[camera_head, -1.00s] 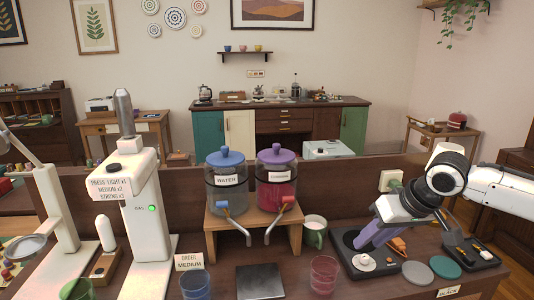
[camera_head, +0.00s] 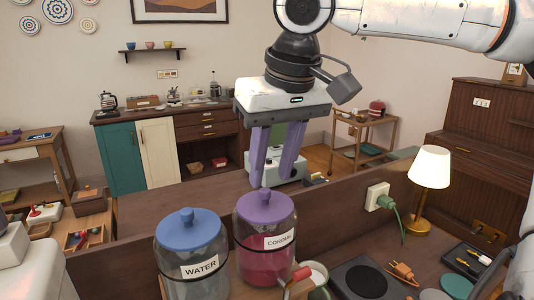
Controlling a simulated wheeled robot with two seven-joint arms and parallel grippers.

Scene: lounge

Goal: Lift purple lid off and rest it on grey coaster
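The grey coaster (camera_head: 433,295) lies at the bottom right, partly cut off by the frame edge.
A jar labelled WATER with a blue lid (camera_head: 188,230) stands close to the left. A wooden partition (camera_head: 330,218) runs behind the jars. At the right are a teal coaster (camera_head: 456,286), a lit lamp (camera_head: 430,168), a plugged socket (camera_head: 376,196) and a dark tray (camera_head: 470,262).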

